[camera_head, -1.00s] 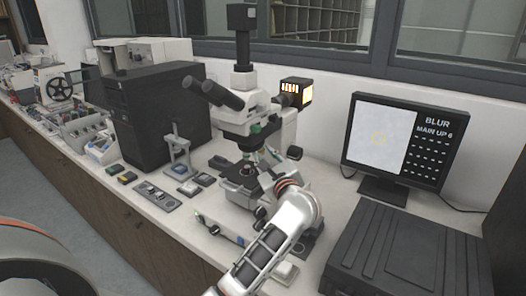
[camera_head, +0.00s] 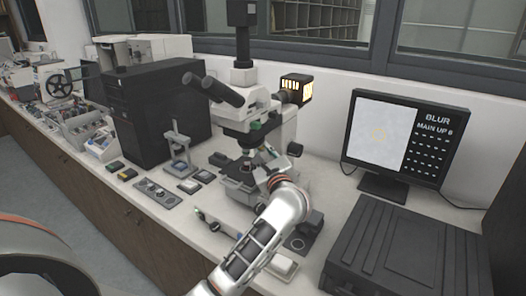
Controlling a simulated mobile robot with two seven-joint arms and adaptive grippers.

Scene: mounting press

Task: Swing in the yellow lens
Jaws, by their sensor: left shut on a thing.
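The microscope (camera_head: 250,101) stands on the bench in the middle, with a camera tube on top and twin eyepieces to the left. Its lenses hang above the dark stage (camera_head: 236,168), with a green band showing near the turret. I cannot pick out the yellow lens for sure. My left gripper (camera_head: 264,162) is at the turret and lenses, shut on a part of the microscope there. My own white wrist and the small size hide its fingertips and exactly what they hold. My right gripper is not in view.
The monitor (camera_head: 402,142) reads "BLUR" and "MAIN UP 6". A black case (camera_head: 408,250) lies at the right front. A black computer tower (camera_head: 150,112) and a small stand (camera_head: 179,148) are left of the microscope. Small blocks and trays lie on the bench.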

